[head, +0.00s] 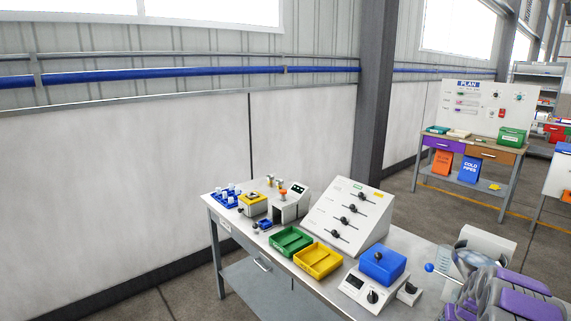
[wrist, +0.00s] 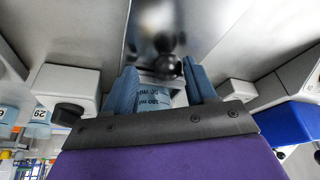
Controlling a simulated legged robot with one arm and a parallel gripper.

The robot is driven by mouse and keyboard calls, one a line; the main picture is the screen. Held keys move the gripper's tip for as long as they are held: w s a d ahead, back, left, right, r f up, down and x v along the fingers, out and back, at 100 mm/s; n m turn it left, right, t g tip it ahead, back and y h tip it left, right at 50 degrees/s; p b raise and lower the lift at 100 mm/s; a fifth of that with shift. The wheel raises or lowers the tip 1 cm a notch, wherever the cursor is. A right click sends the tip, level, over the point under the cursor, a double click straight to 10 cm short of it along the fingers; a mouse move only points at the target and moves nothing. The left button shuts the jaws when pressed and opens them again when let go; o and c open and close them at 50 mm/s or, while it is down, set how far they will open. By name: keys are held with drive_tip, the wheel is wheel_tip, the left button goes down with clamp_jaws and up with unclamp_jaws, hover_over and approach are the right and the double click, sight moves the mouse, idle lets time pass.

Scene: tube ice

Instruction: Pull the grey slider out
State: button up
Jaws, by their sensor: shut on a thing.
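The grey slider (wrist: 165,22) shows in the wrist view as a shiny metal panel with a round black knob (wrist: 168,67) at its near end. My gripper (wrist: 163,72) has its blue fingers on either side of this knob and is shut on it. A measuring cup (wrist: 152,97) with printed volume marks shows between the fingers, nearer the palm. In the head view my purple and grey arm is at the lower right, in front of a metal hopper (head: 470,261); the slider cannot be made out there, and my fingertips are hidden.
The workbench (head: 232,259) carries a green tray (head: 291,242), a yellow tray (head: 318,261), a sloped white panel (head: 350,215) with black knobs, and a blue-topped device (head: 382,265). A blue-ball lever (head: 429,267) stands by the hopper. In the wrist view, white housings (wrist: 68,85) flank my gripper closely.

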drive_tip(key=shift+o, duration=0.5)
drive_tip(key=shift+s+a+f, duration=0.25)
drive_tip(key=shift+a+f, duration=0.5)
drive_tip(key=shift+f, duration=0.15)
drive_tip(key=shift+w+f, duration=0.1)
drive_tip(key=c, duration=0.3)
drive_tip(key=shift+w+a, duration=0.1)
drive_tip(key=shift+r, duration=0.25)
drive_tip(key=shift+c, duration=1.1)
drive_tip(key=shift+s+a+r, duration=0.2)
drive_tip(key=shift+s+a, duration=0.6)
drive_tip(key=shift+a, duration=0.3)
drive_tip(key=shift+s+a+r+p, duration=0.1)
drive_tip(key=shift+s+a+p, duration=0.55)
drive_tip(key=shift+s+a, duration=2.1)
drive_tip(key=o, duration=1.5)
drive_tip(key=shift+w+a, duration=0.1)
